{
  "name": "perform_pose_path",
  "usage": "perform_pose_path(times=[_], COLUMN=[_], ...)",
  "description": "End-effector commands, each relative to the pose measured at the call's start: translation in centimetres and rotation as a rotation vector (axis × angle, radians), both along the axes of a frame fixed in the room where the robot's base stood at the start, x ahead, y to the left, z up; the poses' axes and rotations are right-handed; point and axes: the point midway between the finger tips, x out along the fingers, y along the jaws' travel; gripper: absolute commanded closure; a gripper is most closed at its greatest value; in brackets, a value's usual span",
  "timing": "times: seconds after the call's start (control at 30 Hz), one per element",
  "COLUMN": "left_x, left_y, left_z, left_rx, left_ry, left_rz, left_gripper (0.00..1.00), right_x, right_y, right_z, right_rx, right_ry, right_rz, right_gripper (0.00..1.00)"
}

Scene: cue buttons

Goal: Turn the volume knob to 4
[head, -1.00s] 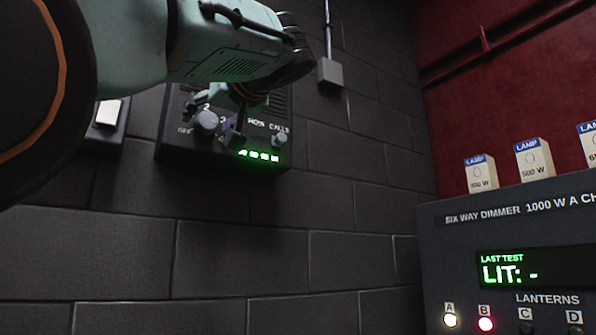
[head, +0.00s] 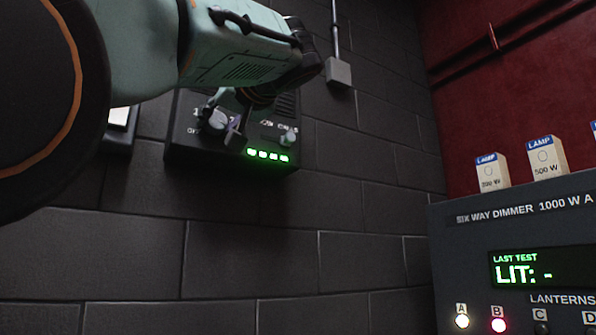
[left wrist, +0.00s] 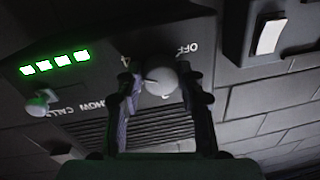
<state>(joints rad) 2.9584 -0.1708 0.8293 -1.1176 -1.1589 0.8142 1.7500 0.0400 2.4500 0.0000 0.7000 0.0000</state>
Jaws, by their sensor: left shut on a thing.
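The volume knob (head: 214,122) is a grey round knob on a dark wall panel (head: 180,150). In the left wrist view the knob (left wrist: 160,80) sits between the two fingers of my left gripper (left wrist: 159,84), which is shut on it. In the head view my left gripper (head: 222,124) reaches the knob from above, with a finger on either side. The dial numbers are mostly hidden by the gripper. A row of several green lit blocks (head: 268,155) shows on the panel. My right gripper is not in view.
A smaller knob (head: 287,139) labelled SHOW CALLS is on the same panel, right of my gripper. A white switch (left wrist: 269,36) is on a neighbouring plate. A dimmer box (head: 450,240) with lamp cartons stands at the right.

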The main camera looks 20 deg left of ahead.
Motion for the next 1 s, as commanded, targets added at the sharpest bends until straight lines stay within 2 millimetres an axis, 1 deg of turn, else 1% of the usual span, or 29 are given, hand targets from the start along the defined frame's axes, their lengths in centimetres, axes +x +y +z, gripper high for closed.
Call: perform_pose_path(times=[0.2,0.5,0.53,0.7,0.8,1.0], left_x=[-0.11,-0.13,-0.13,-0.1,-0.08,-0.05], left_y=[-0.07,-0.08,-0.08,-0.05,-0.04,0.0], left_z=[0.18,0.25,0.25,0.18,0.13,0.06], left_rx=[0.077,0.083,0.083,0.082,0.08,0.079], left_ry=[0.079,0.086,0.086,0.087,0.088,0.088], left_rz=[-0.002,-0.002,-0.002,-0.002,-0.001,-0.001], left_gripper=[0.93,0.93,0.6,0.46,0.39,0.39], right_x=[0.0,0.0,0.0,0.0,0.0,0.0], right_y=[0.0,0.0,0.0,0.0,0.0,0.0], right_z=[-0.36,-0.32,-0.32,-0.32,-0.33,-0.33], right_rx=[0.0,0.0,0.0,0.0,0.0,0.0], right_ry=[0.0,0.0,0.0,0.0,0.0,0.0], right_rz=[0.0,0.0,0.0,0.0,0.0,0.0], right_gripper=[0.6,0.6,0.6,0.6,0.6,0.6])
